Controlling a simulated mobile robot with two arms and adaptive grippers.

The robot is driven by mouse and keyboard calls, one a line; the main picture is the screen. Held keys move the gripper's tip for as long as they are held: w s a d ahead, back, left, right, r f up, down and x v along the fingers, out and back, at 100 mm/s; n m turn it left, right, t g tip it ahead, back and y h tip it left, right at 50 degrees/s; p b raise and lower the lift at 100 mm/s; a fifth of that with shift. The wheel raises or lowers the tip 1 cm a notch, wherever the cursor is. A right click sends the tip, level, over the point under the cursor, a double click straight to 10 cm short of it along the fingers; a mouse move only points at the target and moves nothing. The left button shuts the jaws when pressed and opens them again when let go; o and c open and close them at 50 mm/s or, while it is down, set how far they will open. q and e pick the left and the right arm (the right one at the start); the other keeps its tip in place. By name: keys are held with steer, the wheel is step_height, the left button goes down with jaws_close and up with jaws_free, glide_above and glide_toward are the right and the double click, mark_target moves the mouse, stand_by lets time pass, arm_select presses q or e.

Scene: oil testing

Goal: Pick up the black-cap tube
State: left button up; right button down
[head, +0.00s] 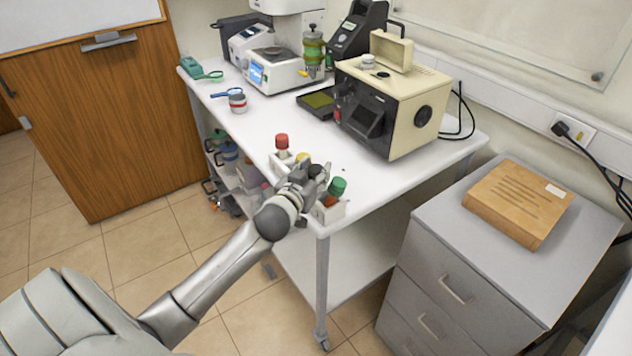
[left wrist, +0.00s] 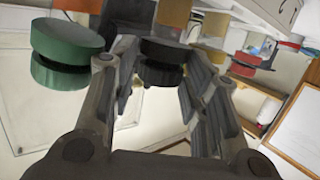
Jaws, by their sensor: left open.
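The black-cap tube's cap (left wrist: 163,50) is in the left wrist view, between the two fingers of my left gripper (left wrist: 165,85). The fingers are apart, one on each side of the cap; I cannot tell whether either touches it. In the head view my left gripper (head: 312,178) is over the white rack (head: 330,215) at the table's front edge, and it mostly hides the black-cap tube. The green-cap tube (head: 338,186) is just right of the gripper and also shows at left in the left wrist view (left wrist: 65,50). My right gripper is not in view.
A red-cap tube (head: 282,142) and a yellow cap (head: 303,157) stand in the rack to the left. A cream testing machine (head: 415,125) stands behind on the white table (head: 390,190).

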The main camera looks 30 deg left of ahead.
arm_select(q)
steer(key=shift+c, duration=0.2)
jaws_close()
steer(key=shift+r, duration=0.1)
